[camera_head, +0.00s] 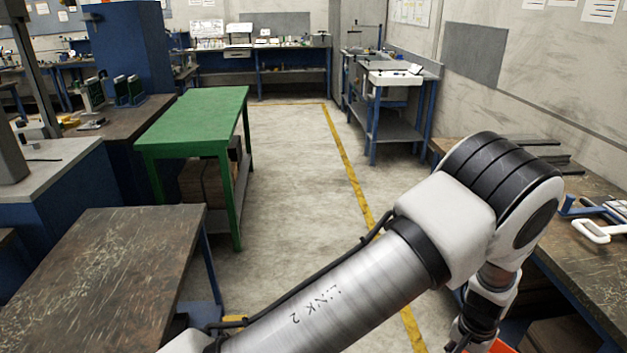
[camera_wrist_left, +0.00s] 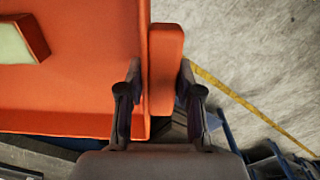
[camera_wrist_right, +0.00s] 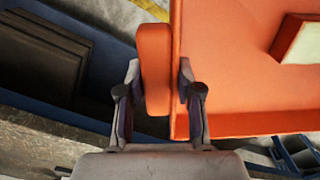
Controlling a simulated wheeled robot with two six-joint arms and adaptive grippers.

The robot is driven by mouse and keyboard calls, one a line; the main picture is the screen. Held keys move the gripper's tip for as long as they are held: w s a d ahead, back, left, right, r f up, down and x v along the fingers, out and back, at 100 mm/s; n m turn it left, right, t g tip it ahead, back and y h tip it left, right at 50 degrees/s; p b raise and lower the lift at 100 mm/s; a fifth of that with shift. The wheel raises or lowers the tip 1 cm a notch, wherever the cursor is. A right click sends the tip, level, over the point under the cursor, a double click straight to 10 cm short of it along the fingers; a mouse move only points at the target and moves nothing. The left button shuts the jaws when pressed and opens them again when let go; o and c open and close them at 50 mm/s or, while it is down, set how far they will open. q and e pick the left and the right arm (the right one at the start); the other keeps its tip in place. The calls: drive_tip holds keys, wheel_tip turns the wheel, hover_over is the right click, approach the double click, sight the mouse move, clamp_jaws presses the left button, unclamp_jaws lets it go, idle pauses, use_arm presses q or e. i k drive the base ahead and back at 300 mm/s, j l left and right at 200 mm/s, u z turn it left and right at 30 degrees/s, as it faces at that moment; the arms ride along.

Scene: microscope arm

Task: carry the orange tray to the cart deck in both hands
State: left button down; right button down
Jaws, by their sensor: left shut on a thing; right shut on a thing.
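The orange tray (camera_wrist_left: 70,105) fills the left of the left wrist view, and a small piece of it (camera_head: 498,347) shows at the bottom right of the head view. My left gripper (camera_wrist_left: 160,80) is shut on one tray handle (camera_wrist_left: 165,50). In the right wrist view, my right gripper (camera_wrist_right: 159,80) is shut on the opposite handle (camera_wrist_right: 154,50) of the tray (camera_wrist_right: 225,90). An orange block with a pale top lies in the tray (camera_wrist_right: 300,40). Neither gripper's fingers show in the head view. I cannot tell for certain which piece of furniture is the cart.
A green table (camera_head: 195,115) with a lower shelf stands left of centre. A dark worktop (camera_head: 110,260) is at the lower left, and a bench (camera_head: 590,270) runs along the right. The concrete floor (camera_head: 290,170) between them is clear, with a yellow line (camera_head: 345,165).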

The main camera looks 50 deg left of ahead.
sight(111, 261)
drive_tip(key=i+j+u, duration=0.2)
drive_tip(key=i+u, duration=0.2)
drive_tip(key=i+j+u, duration=0.15)
drive_tip(key=i+u, duration=0.15)
drive_tip(key=u, duration=0.15)
drive_tip(key=i+u, duration=0.4)
drive_tip(key=i+l+u, duration=0.1)
drive_tip(key=i+u, duration=0.2)
drive_tip(key=u, duration=0.15)
drive_tip(key=i+u, duration=0.5)
drive_tip(key=i+l+u, duration=0.25)
drive_tip(key=i+u, duration=0.25)
drive_tip(key=i, duration=0.2)
drive_tip(key=i+j+u, duration=0.1)
drive_tip(key=u, duration=0.35)
drive_tip(key=i+u, duration=0.3)
drive_tip(key=u, duration=0.15)
drive_tip(key=i+l+u, duration=0.1)
drive_tip(key=u, duration=0.35)
drive_tip(key=i+l+u, duration=0.15)
drive_tip(key=u, duration=0.3)
drive_tip(key=i+u, duration=0.1)
drive_tip(key=u, duration=0.3)
